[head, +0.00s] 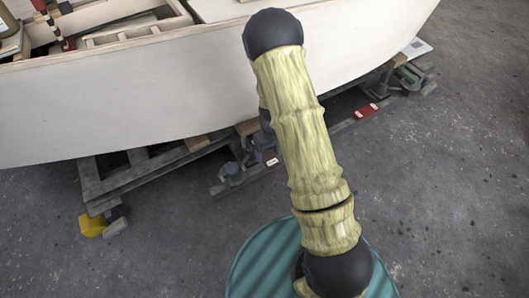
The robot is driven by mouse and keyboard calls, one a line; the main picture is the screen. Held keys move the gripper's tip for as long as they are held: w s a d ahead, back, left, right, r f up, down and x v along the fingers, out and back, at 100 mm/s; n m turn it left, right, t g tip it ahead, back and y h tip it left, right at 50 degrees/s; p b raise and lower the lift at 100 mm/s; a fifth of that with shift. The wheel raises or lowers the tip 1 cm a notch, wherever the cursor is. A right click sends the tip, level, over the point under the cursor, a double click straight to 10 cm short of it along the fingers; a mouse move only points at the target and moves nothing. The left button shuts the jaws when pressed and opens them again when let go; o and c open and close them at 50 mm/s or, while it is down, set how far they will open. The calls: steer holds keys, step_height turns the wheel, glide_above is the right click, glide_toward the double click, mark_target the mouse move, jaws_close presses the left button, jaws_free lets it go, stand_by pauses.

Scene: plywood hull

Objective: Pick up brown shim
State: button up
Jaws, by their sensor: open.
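I cannot make out the brown shim for certain. Two small tan-brown wooden pieces show under the hull's lower edge, one at the left (196,143) and one beside my arm (247,127). I cannot tell whether either is the shim. My arm rises through the middle of the head view and covers part of the hull and the stand. My gripper does not show clearly in this view; it may be hidden behind the arm.
A pale plywood hull (110,100) spans the top, resting on a grey frame (130,172). A yellow block (92,225) lies at the frame's left foot. A red item (367,111) lies at right. The grey floor (450,200) is clear at lower right.

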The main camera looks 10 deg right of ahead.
mark_target(271, 159)
steer(key=shift+w+f+b, duration=0.15)
steer(key=shift+f+b, duration=0.8)
steer(key=shift+f, duration=0.4)
steer(key=shift+w+f+b, duration=0.15)
steer(key=shift+f+b, duration=0.75)
steer(key=shift+f, duration=0.4)
steer(key=c, duration=1.1)
steer(key=shift+r, duration=0.1)
steer(key=shift+c, duration=0.2)
step_height(271, 159, up, 10)
steer(key=p, duration=0.5)
